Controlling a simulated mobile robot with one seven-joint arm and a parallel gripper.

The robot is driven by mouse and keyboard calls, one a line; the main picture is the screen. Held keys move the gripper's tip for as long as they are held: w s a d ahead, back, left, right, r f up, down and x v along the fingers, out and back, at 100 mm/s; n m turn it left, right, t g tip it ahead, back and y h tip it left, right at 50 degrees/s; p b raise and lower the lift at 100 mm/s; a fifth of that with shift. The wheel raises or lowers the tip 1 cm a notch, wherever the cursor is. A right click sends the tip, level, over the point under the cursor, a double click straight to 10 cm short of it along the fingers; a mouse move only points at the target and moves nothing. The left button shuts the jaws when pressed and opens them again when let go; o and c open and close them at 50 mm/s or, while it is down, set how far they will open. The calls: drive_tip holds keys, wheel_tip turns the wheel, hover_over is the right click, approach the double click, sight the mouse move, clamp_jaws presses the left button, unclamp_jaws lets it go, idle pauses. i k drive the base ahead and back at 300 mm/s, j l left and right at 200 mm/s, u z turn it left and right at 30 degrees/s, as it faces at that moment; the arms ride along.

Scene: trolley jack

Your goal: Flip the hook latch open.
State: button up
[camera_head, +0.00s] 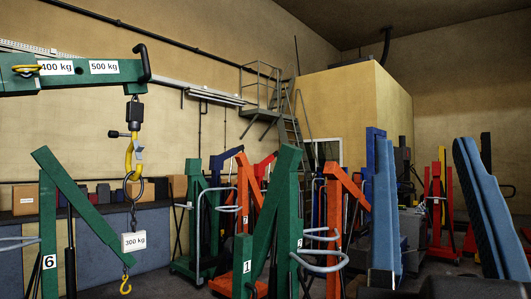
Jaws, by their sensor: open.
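A yellow hook (129,160) hangs below a black block (134,112) at the end of a green crane boom (75,75), on the left. A small grey-blue piece (139,154), which looks like the hook latch, sits at the hook's right side. It is too small to tell whether it is open or shut. A dark ring (133,187) hangs at the hook's bottom. From it a chain runs down past a white 300 kg tag (134,241) to a smaller yellow hook (125,286). My gripper is not in view.
Green crane frames (275,215) stand low in the middle, with orange ones (335,215) behind. Large blue uprights (385,215) stand at the right. A bench (90,240) lines the left wall. Open air surrounds the hanging hook.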

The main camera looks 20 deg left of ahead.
sight(138, 148)
drive_tip(key=u, duration=1.4)
drive_tip(key=i+j, duration=0.25)
drive_tip(key=i, duration=0.2)
drive_tip(key=i+j+u, duration=0.1)
drive_tip(key=i+j, duration=0.15)
drive_tip(key=i, duration=0.2)
drive_tip(key=i+j, duration=0.25)
drive_tip(key=i, duration=0.2)
drive_tip(key=i+j+u, duration=0.1)
drive_tip(key=i, duration=0.3)
drive_tip(key=i+j, duration=0.3)
drive_tip(key=i, duration=0.2)
drive_tip(key=k+u, duration=0.05)
